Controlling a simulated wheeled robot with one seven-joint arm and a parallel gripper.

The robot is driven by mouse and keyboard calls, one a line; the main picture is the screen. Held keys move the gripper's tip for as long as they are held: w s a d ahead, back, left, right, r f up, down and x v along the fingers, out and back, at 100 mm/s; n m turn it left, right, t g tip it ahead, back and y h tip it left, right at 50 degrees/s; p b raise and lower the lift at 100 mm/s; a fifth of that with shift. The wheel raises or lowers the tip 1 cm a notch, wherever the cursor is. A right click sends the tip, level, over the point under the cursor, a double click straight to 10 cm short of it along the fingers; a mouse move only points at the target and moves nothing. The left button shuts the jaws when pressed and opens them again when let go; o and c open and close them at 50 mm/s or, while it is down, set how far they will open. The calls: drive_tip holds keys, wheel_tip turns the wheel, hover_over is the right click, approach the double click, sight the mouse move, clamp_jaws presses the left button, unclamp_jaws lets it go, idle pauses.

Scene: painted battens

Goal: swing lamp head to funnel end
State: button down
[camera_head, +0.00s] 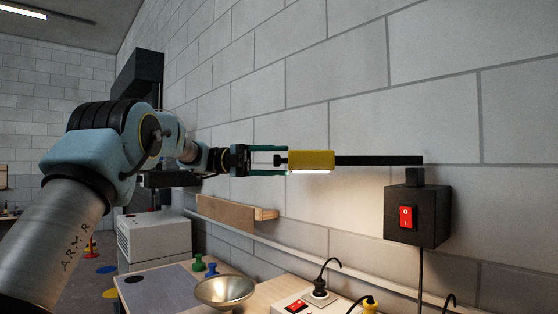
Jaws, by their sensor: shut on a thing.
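The lamp has a yellow head (311,159) with a lit strip on its underside. Its black arm (378,160) runs level to a black box (418,216) on the wall at the right. My gripper (283,160) reaches in from the left, and its green fingers are shut on the dark stub at the left end of the lamp head. A metal, bowl-shaped piece (224,290), perhaps the funnel, stands on the table below and left of the head.
A wooden batten piece (226,214) sticks out along the wall under my gripper. Green and blue pegs (199,264) stand behind the bowl. A power strip (304,303) with a red switch and plugs lies at front right. A grey cabinet (153,238) stands at left.

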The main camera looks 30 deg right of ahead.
drive_tip(key=shift+w+f, duration=0.15)
drive_tip(key=c, duration=0.5)
unclamp_jaws()
drive_tip(key=shift+c, duration=0.2)
drive_tip(key=b+v, duration=0.1)
drive_tip(key=v, duration=0.9)
drive_tip(key=shift+w+a, duration=0.2)
drive_tip(key=shift+w, duration=0.1)
